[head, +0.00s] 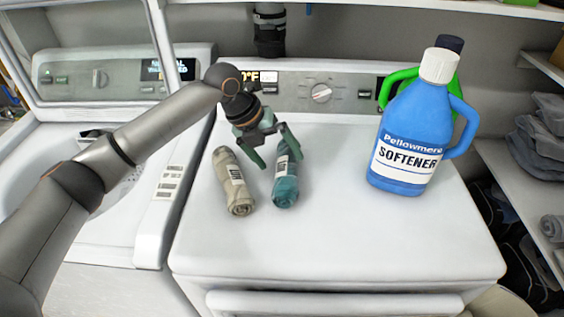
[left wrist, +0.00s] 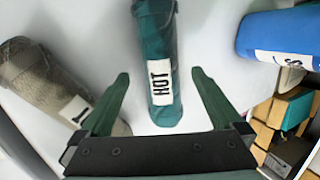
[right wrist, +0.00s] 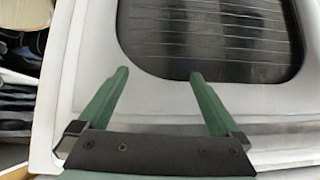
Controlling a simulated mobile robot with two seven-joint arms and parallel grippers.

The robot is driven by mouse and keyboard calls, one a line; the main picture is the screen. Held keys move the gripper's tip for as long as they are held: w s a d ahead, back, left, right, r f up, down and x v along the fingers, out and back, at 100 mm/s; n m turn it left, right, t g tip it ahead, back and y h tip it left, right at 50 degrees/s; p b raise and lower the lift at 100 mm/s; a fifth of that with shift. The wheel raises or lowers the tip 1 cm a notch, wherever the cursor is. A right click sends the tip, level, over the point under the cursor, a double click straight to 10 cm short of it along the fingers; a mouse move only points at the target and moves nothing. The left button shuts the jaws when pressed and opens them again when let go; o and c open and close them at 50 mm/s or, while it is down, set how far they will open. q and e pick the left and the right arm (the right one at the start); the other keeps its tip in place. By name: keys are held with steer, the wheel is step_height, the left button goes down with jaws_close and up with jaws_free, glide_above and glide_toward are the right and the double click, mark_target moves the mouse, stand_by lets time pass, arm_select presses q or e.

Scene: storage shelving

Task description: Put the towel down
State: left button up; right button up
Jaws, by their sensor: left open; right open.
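A rolled teal towel (head: 286,183) with a white label lies on top of the right-hand white machine (head: 330,235). In the left wrist view the teal towel (left wrist: 160,62) shows its label reading HOT. A rolled beige towel (head: 233,180) lies to its left and also shows in the left wrist view (left wrist: 45,75). My left gripper (head: 275,158) is open over the teal towel, with its fingers (left wrist: 160,76) apart on either side of the towel's near end; touching cannot be told. My right gripper (right wrist: 158,73) is open and empty, in front of a white panel with a dark window (right wrist: 210,35).
A blue softener bottle (head: 410,135) stands to the right, with a green-handled bottle (head: 398,80) behind it. A control panel (head: 300,92) runs along the back. A shelf with folded grey cloths (head: 548,145) is at the far right. The machine top's front is clear.

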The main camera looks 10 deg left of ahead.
arm_select(q)
steer(key=v, duration=0.9)
